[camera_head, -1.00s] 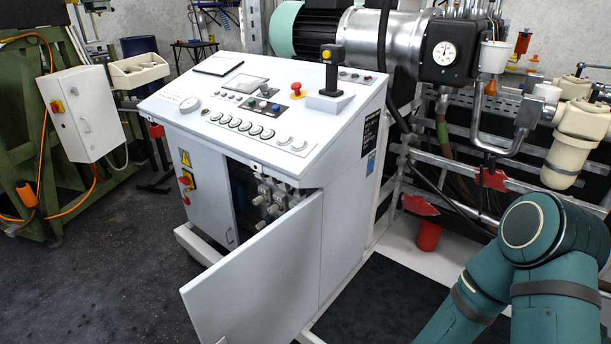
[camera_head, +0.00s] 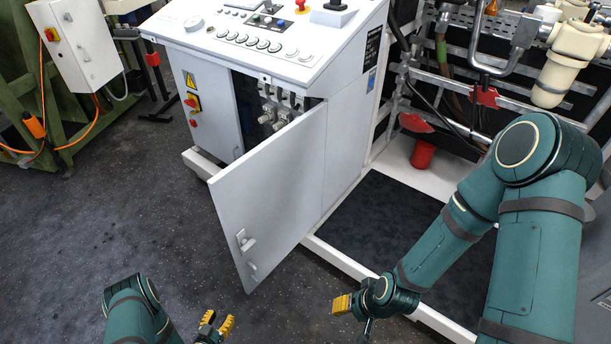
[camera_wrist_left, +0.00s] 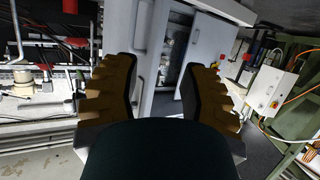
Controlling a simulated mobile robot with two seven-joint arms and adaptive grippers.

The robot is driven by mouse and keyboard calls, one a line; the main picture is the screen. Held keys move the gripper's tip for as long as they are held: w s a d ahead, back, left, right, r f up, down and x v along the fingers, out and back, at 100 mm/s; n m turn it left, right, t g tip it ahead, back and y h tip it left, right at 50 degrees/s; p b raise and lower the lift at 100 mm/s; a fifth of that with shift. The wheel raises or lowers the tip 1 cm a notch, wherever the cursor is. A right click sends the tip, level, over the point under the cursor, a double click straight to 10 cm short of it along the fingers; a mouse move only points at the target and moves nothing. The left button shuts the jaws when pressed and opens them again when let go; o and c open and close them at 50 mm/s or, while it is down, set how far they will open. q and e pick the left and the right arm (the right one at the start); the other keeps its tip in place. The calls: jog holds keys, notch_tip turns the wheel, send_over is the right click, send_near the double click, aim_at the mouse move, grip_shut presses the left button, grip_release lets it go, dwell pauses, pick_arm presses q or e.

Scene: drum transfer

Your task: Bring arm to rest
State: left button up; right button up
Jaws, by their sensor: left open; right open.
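My left arm comes in at the bottom left of the head view. Its gripper (camera_head: 217,323) has yellow fingertips, stands apart and is empty, low in front of the cabinet door. In the left wrist view the two fingers (camera_wrist_left: 163,100) are spread wide with nothing between them. My right arm reaches in from the right side of the head view, bent at the elbow. Its gripper (camera_head: 343,304) has yellow fingertips near the bottom middle and holds nothing that I can see. The gap between its fingers is hard to see from this angle.
A white control cabinet (camera_head: 346,150) stands ahead with its door (camera_head: 268,190) swung open towards me. A dark mat in a white frame (camera_head: 385,225) lies right of it. A red cylinder (camera_head: 423,154) stands behind the mat. The floor at left (camera_head: 110,215) is clear.

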pick_arm(q)
jog(key=w+d+r+n+g, duration=0.1)
jog(key=w+d+r+g, duration=0.25)
jog(key=r, duration=0.25)
jog(key=w+d+r+n+g, duration=0.2)
jog(key=d+r+g, duration=0.15)
jog(key=r, duration=0.35)
jog(key=s+d+r+g+h, duration=0.1)
jog(key=s+d+r+g, duration=0.4)
jog(key=s+d+r, duration=0.6)
notch_tip(320, 180, up, 3)
jog(key=shift+s+d+f, duration=0.2)
jog(key=shift+s+d, duration=0.2)
jog(key=shift+d, duration=0.1)
jog(key=shift+w+a, duration=0.1)
jog(key=shift+a, duration=0.05)
